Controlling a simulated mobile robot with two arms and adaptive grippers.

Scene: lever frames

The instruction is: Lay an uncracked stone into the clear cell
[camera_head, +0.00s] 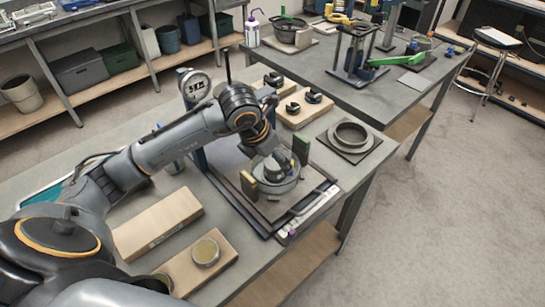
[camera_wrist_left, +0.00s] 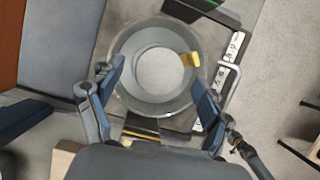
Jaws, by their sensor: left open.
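A round clear-walled cell (camera_head: 279,189) stands on the dark platform of the lever frame. It also shows in the left wrist view (camera_wrist_left: 128,91), with a flat grey disc (camera_wrist_left: 157,72) inside. I cannot tell whether that disc is a stone or the cell's floor. My left gripper (camera_head: 271,168) is over the cell, pointing down; in the left wrist view its open fingers (camera_wrist_left: 158,92) lie either side of the cell, with nothing seen held. A tan round disc (camera_head: 206,251), perhaps a stone, lies on a wooden board at the front; no crack shows. My right gripper is out of view.
A dial gauge (camera_head: 194,85) stands behind my arm. Green (camera_head: 301,149) and yellowish (camera_head: 248,185) blocks stand beside the cell. A wooden block (camera_head: 158,222) lies at front left. A ring on a square plate (camera_head: 350,135) and a board with black parts (camera_head: 305,115) are behind.

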